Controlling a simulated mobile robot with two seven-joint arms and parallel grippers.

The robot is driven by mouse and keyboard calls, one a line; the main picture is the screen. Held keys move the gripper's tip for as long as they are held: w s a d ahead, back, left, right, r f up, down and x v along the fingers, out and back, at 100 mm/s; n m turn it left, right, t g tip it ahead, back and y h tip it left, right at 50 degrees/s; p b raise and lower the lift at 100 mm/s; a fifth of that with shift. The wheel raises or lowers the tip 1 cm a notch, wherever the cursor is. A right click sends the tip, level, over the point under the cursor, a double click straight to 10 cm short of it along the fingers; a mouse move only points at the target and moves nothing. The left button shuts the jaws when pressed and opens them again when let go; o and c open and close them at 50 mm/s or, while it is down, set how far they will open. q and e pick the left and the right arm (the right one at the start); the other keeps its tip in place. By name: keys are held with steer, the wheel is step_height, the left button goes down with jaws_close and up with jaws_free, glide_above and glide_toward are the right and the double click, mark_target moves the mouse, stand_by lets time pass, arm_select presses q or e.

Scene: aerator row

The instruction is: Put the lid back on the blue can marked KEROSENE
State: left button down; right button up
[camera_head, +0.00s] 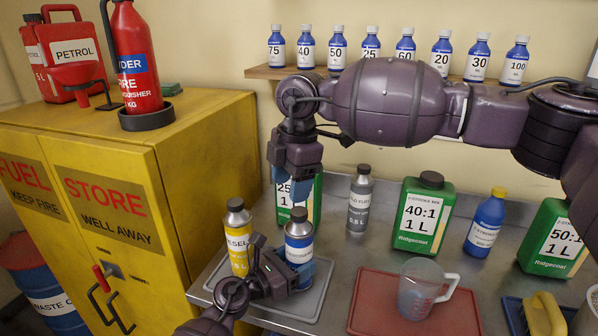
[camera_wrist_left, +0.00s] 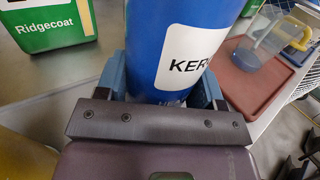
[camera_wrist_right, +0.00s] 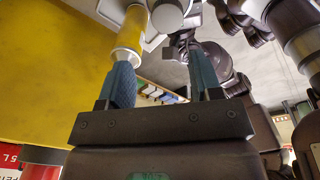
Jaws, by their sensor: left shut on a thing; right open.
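The blue can marked KEROSENE (camera_head: 299,250) is upright at the grey tray, right of the yellow can (camera_head: 237,240). A dark lid (camera_head: 298,214) shows on its top; how firmly it sits I cannot tell. My left gripper (camera_head: 287,276) is shut around the can's body. In the left wrist view the can (camera_wrist_left: 175,45) fills the space between the fingers (camera_wrist_left: 160,90), with "KER" readable. My right gripper (camera_head: 296,190) points down just above the lid, open and empty. In the right wrist view its fingers (camera_wrist_right: 163,80) are apart.
The grey tray (camera_head: 312,300) lies on the metal bench. A green container stands behind the can, with a grey bottle (camera_head: 359,205) to its right. A measuring jug (camera_head: 420,290) stands on a red mat (camera_head: 372,310). The yellow cabinet (camera_head: 215,140) is close on the left.

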steer(key=n, duration=0.7)
steer(key=shift+r, duration=0.25)
steer(key=n, duration=0.5)
steer(key=shift+r+n, duration=0.15)
steer(key=shift+n, duration=0.15)
steer(key=n, duration=0.6)
steer(key=shift+d+r+n+h, duration=0.1)
steer(key=shift+r+n+h, duration=0.05)
steer(key=shift+n+h, duration=0.2)
steer(key=n, duration=0.7)
steer(key=shift+r, duration=0.15)
steer(key=n, duration=0.7)
steer(key=shift+w+d+r, duration=0.1)
steer(key=shift+d+r, duration=0.05)
steer(key=shift+d, duration=0.05)
steer(key=n, duration=0.7)
steer(key=shift+d+r+h, duration=0.1)
steer(key=shift+d+h, duration=0.1)
steer(key=shift+h, duration=0.05)
steer(key=n, duration=0.6)
steer(key=shift+d+n, duration=0.2)
steer(key=shift+n, duration=0.15)
steer(key=n, duration=0.6)
steer(key=shift+d, duration=0.1)
